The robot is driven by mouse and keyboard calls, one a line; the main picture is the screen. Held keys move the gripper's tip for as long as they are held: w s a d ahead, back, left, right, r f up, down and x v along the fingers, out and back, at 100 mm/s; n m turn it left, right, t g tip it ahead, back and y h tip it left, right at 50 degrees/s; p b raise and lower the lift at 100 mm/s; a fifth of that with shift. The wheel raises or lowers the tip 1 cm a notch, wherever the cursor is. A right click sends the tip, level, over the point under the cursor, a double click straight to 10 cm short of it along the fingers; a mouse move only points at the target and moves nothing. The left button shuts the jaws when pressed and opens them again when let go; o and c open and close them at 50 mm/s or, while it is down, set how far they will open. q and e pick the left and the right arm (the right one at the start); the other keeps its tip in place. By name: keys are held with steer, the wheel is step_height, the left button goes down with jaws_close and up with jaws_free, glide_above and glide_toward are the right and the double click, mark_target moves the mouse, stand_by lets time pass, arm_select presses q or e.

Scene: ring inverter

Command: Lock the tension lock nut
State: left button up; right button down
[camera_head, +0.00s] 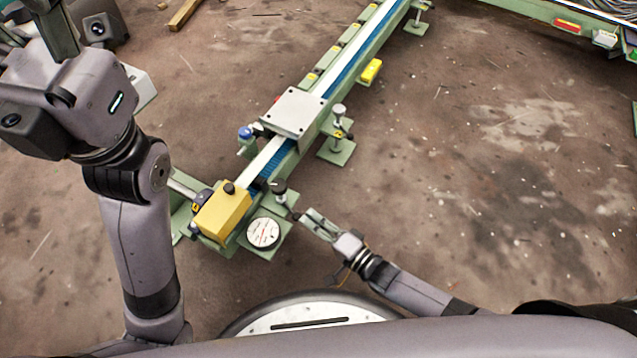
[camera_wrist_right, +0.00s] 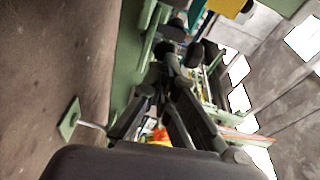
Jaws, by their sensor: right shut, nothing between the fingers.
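A small dark knob (camera_head: 280,187), which looks like the tension lock nut, stands on the right side of the green conveyor frame's near end, beside the yellow block. My right gripper (camera_head: 297,214) is shut and empty, just below and right of this knob; I cannot tell whether it touches it. In the right wrist view the dark fingers (camera_wrist_right: 163,86) come together at the tips, with dark knob-like parts (camera_wrist_right: 172,30) just beyond. My left arm is raised at the left; its gripper's fingers are not clear.
The conveyor frame (camera_head: 300,148) runs away to the upper right, with a flat grey plate (camera_head: 294,112) on top. A yellow block (camera_head: 222,212) and a round white dial (camera_head: 263,233) sit at its near end. The floor to the right is open.

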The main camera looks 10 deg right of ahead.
steer(key=shift+r, duration=0.1)
step_height(320, 180, up, 10)
stand_by(0.8)
stand_by(0.4)
